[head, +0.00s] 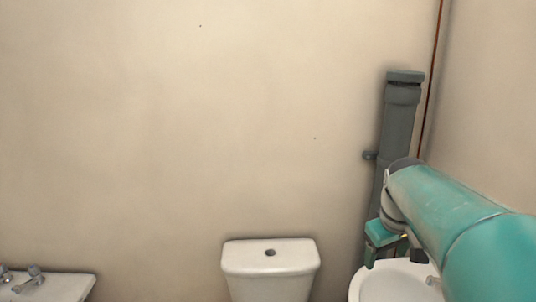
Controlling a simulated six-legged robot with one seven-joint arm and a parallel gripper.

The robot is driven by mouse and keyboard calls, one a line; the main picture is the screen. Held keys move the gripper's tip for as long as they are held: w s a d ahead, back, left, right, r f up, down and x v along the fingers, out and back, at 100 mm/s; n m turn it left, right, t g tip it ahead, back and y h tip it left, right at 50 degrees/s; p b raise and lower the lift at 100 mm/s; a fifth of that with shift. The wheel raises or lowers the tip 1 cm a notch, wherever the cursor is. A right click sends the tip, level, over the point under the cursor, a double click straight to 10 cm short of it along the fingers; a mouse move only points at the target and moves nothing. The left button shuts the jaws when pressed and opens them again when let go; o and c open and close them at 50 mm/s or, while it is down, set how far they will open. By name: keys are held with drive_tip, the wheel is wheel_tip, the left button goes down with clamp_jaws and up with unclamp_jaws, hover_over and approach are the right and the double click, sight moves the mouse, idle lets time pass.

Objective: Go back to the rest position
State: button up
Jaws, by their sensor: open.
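My teal arm reaches in from the right edge in the head view. My gripper (393,254) is at its end, pointing down at the left rear rim of the white washbasin (378,289). Its jaws are open, and I see nothing held between them. The arm partly hides the gripper and the basin's right side. Whether the gripper touches the basin cannot be told.
A grey vertical pipe (399,125) stands in the back corner behind my gripper, beside a thin copper pipe (433,70). A white toilet cistern (270,257) stands left of the basin. A white fixture with taps (35,273) is at far left. The wall between is bare.

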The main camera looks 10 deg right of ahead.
drive_tip(key=s+a+f+t+y, duration=0.1)
drive_tip(key=s+a, duration=0.4)
drive_tip(key=a, duration=0.5)
drive_tip(key=s+a+f+t, duration=0.2)
drive_tip(key=s+a, duration=0.4)
drive_tip(key=a, duration=0.4)
drive_tip(key=shift+s+f+m+y, duration=0.15)
drive_tip(key=shift+f+m+y, duration=0.2)
drive_tip(key=shift+f, duration=0.5)
drive_tip(key=c, duration=0.6)
drive_tip(key=shift+c, duration=0.2)
